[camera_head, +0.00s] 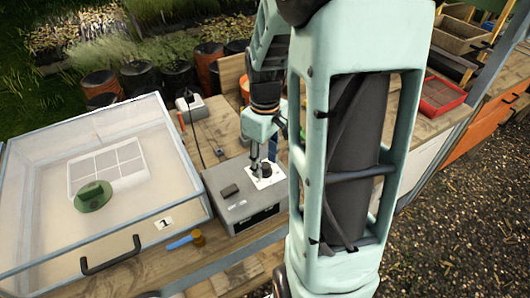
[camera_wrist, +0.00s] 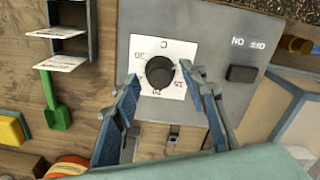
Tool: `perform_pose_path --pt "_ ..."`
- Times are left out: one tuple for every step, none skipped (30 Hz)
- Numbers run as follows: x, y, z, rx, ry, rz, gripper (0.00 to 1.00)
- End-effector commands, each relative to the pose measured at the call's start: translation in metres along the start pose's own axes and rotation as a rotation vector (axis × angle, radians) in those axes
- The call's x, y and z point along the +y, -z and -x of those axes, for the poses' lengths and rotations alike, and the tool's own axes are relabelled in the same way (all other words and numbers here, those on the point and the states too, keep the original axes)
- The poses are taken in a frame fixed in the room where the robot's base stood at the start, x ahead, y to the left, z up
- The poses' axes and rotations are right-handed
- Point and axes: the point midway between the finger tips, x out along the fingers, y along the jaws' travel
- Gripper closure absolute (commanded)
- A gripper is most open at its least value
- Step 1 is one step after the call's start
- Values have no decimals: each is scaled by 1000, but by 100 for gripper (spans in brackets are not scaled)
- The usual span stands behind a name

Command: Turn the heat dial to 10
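The heat dial (camera_wrist: 160,72) is a round black knob on a white square scale plate on top of a grey control box (camera_head: 218,188). The scale bears numbers that appear upside down in the wrist view; I cannot tell which mark the dial points to. My gripper (camera_wrist: 158,84) is open, with its two blue-grey fingers on either side of the dial and a gap showing at each side. In the head view my gripper (camera_head: 262,165) reaches down over the scale plate, and the dial is partly hidden by the fingers.
A black rocker switch (camera_wrist: 242,73) sits beside the dial on the box. A clear-lidded propagator (camera_head: 150,115) with a black handle stands left of the box. A small brush (camera_head: 186,240) lies in front. A green trowel (camera_wrist: 55,105) and yellow sponge (camera_wrist: 13,127) lie nearby.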

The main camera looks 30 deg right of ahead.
Motion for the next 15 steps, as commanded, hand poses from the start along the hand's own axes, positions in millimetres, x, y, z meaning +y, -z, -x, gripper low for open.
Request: perform_pose_path --pt "1 1 5 3 -3 0 60" --pt "1 1 9 4 -4 0 60" --pt "1 1 14 4 -4 0 60" --pt "1 2 20 5 -5 0 60" --pt "1 1 26 6 -5 0 60" --pt "1 2 34 6 -6 0 60" --pt "1 2 41 6 -6 0 60" --pt "1 2 48 7 -6 0 60" --pt "1 1 56 6 -6 0 60" --pt "1 2 63 6 -6 0 60" --pt "1 1 70 6 -6 0 60" --pt "1 1 77 5 -5 0 60" --pt "1 1 83 5 -5 0 60" --pt "1 1 89 5 -5 0 60" --pt "1 1 95 5 -5 1 60"
